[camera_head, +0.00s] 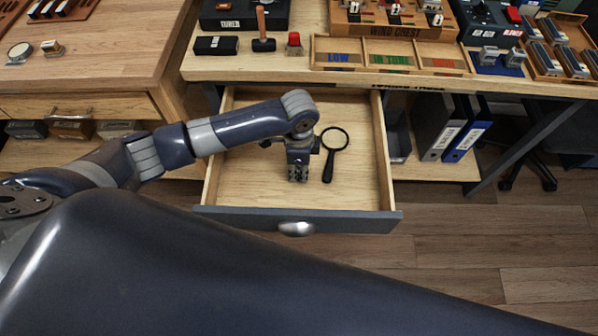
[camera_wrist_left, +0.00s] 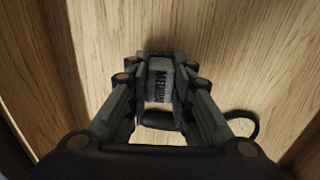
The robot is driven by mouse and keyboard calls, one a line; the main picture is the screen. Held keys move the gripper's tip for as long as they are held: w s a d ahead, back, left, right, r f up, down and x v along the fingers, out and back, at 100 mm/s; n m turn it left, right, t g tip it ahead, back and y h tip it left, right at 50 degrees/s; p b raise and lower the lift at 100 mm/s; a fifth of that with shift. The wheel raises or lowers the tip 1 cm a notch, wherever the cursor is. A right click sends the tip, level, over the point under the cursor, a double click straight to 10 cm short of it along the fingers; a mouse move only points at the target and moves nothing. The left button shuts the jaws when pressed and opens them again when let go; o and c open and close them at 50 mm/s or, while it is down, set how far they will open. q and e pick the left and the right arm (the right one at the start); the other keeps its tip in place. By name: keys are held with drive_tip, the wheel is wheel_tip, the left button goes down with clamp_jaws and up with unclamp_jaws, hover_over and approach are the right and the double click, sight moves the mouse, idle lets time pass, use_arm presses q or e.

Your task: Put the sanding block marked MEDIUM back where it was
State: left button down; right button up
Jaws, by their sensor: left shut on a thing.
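The sanding block marked MEDIUM (camera_wrist_left: 160,82) is a pale block with dark lettering, seen between the fingers in the left wrist view. My left gripper (camera_head: 298,176) is shut on it inside the open drawer (camera_head: 240,180). The gripper points down, near the middle of the drawer, and hides the block in the head view. I cannot tell whether the block touches the drawer floor. My right gripper is not in view.
A black magnifying glass (camera_head: 334,142) lies in the drawer just right of the gripper. The drawer's left side is clear.

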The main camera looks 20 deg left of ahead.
sight(299, 169)
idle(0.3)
use_arm(q)
drive_tip(key=shift+f, duration=0.15)
drive_tip(key=c, duration=1.4)
unclamp_jaws()
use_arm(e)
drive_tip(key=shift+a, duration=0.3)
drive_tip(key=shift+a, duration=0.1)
use_arm(q)
wheel_tip(299, 169, up, 12)
drive_tip(key=shift+r+p, duration=0.2)
drive_tip(key=shift+p, duration=0.45)
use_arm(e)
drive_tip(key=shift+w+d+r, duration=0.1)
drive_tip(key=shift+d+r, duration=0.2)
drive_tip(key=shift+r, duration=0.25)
use_arm(q)
drive_tip(key=shift+s+f, duration=0.1)
